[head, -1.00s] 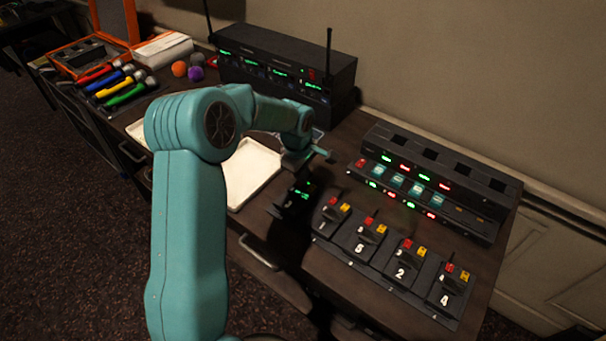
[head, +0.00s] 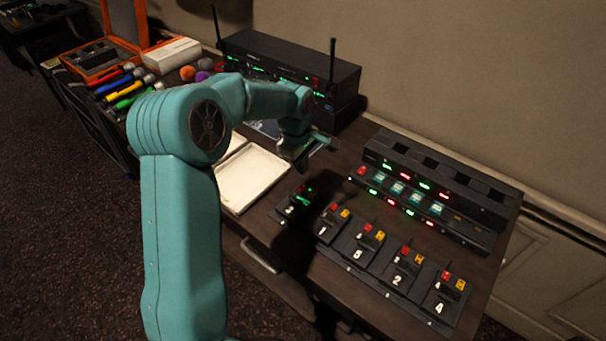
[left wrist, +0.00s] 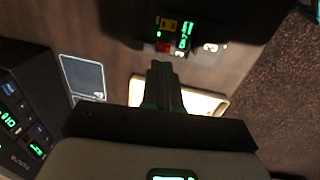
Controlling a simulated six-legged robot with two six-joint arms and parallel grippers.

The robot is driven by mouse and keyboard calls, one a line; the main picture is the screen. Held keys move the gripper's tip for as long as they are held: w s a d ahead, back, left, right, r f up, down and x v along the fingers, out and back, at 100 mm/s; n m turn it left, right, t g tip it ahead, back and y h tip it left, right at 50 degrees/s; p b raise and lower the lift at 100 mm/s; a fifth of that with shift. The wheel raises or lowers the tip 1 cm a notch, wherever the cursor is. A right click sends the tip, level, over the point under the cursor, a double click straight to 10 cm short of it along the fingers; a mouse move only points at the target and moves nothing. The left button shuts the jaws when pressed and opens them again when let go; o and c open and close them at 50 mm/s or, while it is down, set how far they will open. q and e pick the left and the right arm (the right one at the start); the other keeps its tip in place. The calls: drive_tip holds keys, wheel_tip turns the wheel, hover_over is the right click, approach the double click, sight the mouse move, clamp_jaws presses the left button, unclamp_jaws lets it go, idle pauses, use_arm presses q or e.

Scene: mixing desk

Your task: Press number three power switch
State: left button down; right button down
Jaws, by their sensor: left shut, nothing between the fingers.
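A row of black switch boxes with white numbers lies on the desk. The number three power switch (head: 298,202) is the leftmost box, with green lit marks on top and shadow over it. It also shows in the left wrist view (left wrist: 186,36), at the top, with red and yellow buttons and a green lit display. My left gripper (head: 322,147) is shut and empty, above the desk and behind this box in the head view. Its closed fingers also show in the left wrist view (left wrist: 163,82), pointing up toward the box, apart from it in the picture. My right gripper is out of view.
The other numbered switch boxes (head: 397,265) run to the right. A long black charger rack (head: 425,195) stands behind them. A cream tray (head: 250,180) lies left of the three box. A black receiver with antennas (head: 290,65) stands at the back, microphones (head: 125,85) at left.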

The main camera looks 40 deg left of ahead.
use_arm(q)
wheel_tip(320, 180, up, 7)
drive_tip(key=shift+s+f, duration=0.15)
drive_tip(key=shift+s, duration=0.2)
